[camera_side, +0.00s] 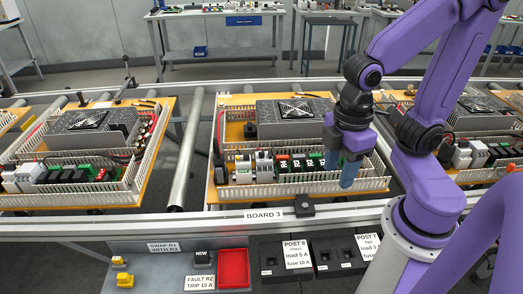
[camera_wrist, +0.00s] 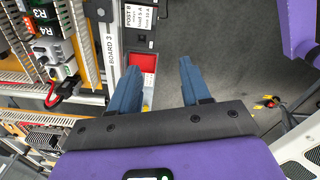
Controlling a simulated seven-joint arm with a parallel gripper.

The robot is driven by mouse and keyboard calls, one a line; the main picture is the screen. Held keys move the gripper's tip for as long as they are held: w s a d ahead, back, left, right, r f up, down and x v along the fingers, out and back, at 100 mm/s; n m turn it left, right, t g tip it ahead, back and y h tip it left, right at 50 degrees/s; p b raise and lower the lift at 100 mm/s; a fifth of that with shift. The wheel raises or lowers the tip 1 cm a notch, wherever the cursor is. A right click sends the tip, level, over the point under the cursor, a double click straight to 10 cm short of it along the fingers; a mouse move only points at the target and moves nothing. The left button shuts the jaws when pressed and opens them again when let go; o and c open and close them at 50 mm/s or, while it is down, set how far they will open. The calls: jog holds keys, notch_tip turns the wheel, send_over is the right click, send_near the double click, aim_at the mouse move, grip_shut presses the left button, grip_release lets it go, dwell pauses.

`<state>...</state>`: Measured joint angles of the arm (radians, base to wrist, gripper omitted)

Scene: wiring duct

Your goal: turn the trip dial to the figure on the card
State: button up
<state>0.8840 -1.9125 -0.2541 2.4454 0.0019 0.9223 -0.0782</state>
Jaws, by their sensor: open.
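A card (camera_side: 200,283) on the grey front ledge reads "FAULT R2 TRIP 15 A". Board 3 (camera_side: 213,190) carries a row of relays (camera_side: 299,164) with green and dark faces; their dials are too small to read in the side view. In the wrist view two relays, marked R3 (camera_wrist: 40,11) and R4 (camera_wrist: 42,31), show at the upper left.
Another card (camera_side: 163,247) reads "SWAP R1 WITH R3". A block marked NEW (camera_side: 202,257), a red tray (camera_side: 233,268) and fuse posts (camera_side: 337,252) stand along the front. White slotted duct (camera_side: 240,192) walls surround the relay row. A fan unit (camera_side: 294,108) stands behind it.

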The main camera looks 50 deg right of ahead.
jog(key=w+a, duration=0.1)
jog(key=w, duration=0.8)
jog(key=n, duration=0.2)
send_over(261, 152)
notch_tip(261, 152, down, 3)
notch_tip(261, 152, down, 16)
jog(key=shift+d+f, duration=0.1)
jog(key=shift+f, duration=0.1)
grip_shut()
